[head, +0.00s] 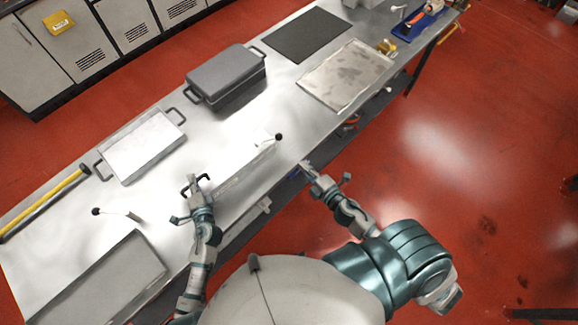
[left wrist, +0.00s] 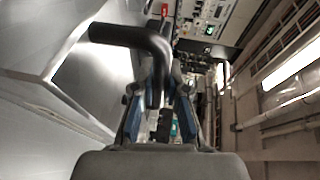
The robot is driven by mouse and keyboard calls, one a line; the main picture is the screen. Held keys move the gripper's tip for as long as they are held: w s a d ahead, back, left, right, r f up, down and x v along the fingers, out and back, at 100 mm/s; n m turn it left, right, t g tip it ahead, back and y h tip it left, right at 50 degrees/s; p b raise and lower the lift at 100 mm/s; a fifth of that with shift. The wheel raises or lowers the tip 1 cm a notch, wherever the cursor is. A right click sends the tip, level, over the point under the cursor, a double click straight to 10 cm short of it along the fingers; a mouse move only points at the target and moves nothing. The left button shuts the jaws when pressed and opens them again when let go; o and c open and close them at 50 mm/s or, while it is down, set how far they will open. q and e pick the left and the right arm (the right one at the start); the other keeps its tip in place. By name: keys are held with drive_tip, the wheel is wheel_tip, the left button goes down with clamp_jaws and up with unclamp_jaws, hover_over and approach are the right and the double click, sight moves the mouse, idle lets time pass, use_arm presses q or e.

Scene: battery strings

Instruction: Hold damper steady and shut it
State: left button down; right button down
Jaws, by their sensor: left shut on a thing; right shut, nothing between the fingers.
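The damper looks like a low bright metal box (head: 243,174) near the table's front edge. A short lever with a black knob (head: 278,137) stands at its far right end. At its left end is a black bent handle (head: 203,178), which also shows large in the left wrist view (left wrist: 135,37). My left gripper (head: 193,187) is shut on this handle. My right gripper (head: 312,172) is shut and empty, off the table's front edge, to the right of the box and apart from the knob. Glare hides where the box meets the tabletop.
A grey lidded pan (head: 225,75) and a shallow tray with handles (head: 145,147) stand behind. An open metal tray (head: 100,280) is at front left, near another black knob (head: 96,211). A yellow-handled tool (head: 45,205) lies at left. A flat sheet (head: 345,75) lies further right.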

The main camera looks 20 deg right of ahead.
use_arm(q)
drive_tip(key=shift+s+f, duration=0.2)
drive_tip(key=shift+f, duration=0.35)
drive_tip(key=c, duration=1.1)
unclamp_jaws()
drive_tip(key=shift+w+r, duration=0.1)
drive_tip(key=shift+w, duration=0.1)
drive_tip(key=shift+a+r, duration=0.1)
drive_tip(key=s, duration=0.4)
drive_tip(key=s+r, duration=0.1)
drive_tip(key=s, duration=0.3)
drive_tip(key=s+r, duration=0.1)
drive_tip(key=s, duration=0.2)
drive_tip(key=shift+s+d, duration=0.2)
drive_tip(key=shift+s, duration=0.2)
